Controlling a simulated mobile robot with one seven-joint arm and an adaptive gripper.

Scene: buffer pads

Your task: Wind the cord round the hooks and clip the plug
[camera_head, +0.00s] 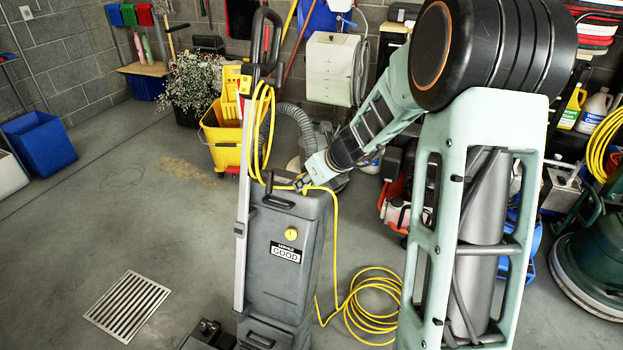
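A yellow cord (271,120) hangs in long loops along the handle post, from an upper point below the grip to a lower point at the top of the body. The cord then runs right past my gripper and down to a loose coil (372,305) on the floor. My gripper (303,185) is at the machine's upper right edge, at the cord. Its fingers are too small to read. The hooks are mostly covered; I cannot make out the plug.
A yellow mop bucket (221,140) and a plant (198,85) stand behind the machine. A grey hose (297,125) arches beside the post. A floor drain (127,306) lies front left. Equipment, including a green floor machine (600,255), crowds the right.

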